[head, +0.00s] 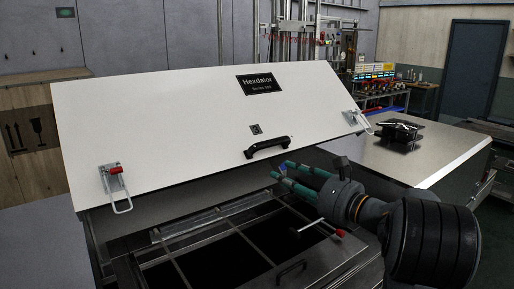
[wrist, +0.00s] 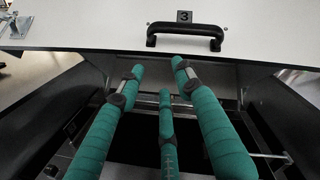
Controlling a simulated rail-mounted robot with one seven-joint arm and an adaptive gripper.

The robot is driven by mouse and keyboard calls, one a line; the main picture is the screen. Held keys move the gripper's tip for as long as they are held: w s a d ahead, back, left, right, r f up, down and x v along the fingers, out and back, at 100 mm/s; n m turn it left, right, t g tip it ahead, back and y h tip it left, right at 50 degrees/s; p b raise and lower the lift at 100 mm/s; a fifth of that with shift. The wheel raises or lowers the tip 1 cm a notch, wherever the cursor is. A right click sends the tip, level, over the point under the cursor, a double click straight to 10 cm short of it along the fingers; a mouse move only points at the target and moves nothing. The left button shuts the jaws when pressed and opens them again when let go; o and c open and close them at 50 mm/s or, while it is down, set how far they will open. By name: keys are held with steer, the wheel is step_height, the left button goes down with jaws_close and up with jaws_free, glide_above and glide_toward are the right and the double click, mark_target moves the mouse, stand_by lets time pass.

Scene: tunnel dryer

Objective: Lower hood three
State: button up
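Hood three (head: 200,122) is a large white panel that stands raised and tilted over a dark open chamber in the head view. Its black handle (head: 268,147) sits near the lower edge. In the wrist view the handle (wrist: 186,34) shows beneath a small plate marked 3 (wrist: 184,16). My gripper (head: 281,172) has teal fingers and is just below and to the right of the handle, apart from it. In the wrist view my gripper (wrist: 160,76) has its fingers spread, with nothing between them, pointing toward the hood's lower edge below the handle.
Latches with red tips hang at the hood's left (head: 117,187) and right (head: 357,120) corners. Below is a dark frame with crossbars (head: 220,233). A neighbouring closed white hood (head: 420,150) lies to the right. A wooden crate (head: 35,140) stands at the left.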

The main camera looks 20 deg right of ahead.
mark_target(274, 144)
step_height(274, 144, up, 4)
steer(key=d+n+t+h, duration=0.2)
steer(key=d+n, duration=0.1)
steer(key=n, duration=0.5)
steer(key=p+x, duration=0.5)
steer(key=x, duration=0.6)
steer(key=shift+f+p, duration=0.1)
steer(key=shift+p, duration=0.25)
steer(key=shift+c, duration=1.2)
jaws_close()
